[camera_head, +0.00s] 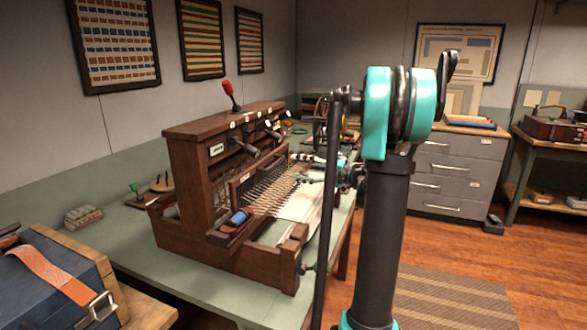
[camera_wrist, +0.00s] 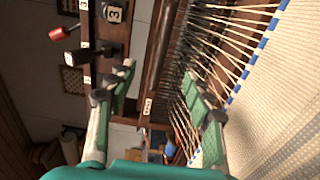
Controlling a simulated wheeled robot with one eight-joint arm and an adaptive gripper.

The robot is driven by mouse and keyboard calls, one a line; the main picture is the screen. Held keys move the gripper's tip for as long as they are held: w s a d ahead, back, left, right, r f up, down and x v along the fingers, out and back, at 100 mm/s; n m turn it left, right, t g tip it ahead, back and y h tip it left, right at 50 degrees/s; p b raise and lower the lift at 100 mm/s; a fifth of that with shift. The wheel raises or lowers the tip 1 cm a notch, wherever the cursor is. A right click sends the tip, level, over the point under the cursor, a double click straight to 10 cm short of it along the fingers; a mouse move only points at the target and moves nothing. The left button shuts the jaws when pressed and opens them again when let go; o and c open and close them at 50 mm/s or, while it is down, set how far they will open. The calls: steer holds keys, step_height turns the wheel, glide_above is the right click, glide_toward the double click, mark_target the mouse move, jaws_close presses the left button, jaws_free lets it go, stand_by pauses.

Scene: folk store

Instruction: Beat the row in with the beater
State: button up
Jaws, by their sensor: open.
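A wooden table loom (camera_head: 190,180) stands on a green table, with pale warp threads (camera_wrist: 222,38) running to cream cloth (camera_wrist: 275,95). A broken line of blue weft (camera_wrist: 257,52) lies along the cloth's edge. A dark wooden bar with a small label, apparently the beater (camera_wrist: 158,65), crosses the wrist view between my fingers. My gripper (camera_wrist: 157,105) is open, one finger on each side of this bar; I cannot tell whether either touches it. In the head view my gripper (camera_head: 312,166) is over the loom, partly hidden by my arm.
A red-handled lever (camera_head: 230,92) and dark levers (camera_head: 246,148) stick out from the loom's top frame. A blue roll (camera_head: 239,217) lies in a side tray. A blue case (camera_head: 60,285) is at front left. Grey drawers (camera_head: 450,168) stand behind; wood floor is open at right.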

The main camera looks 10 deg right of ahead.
steer(key=shift+v, duration=1.85)
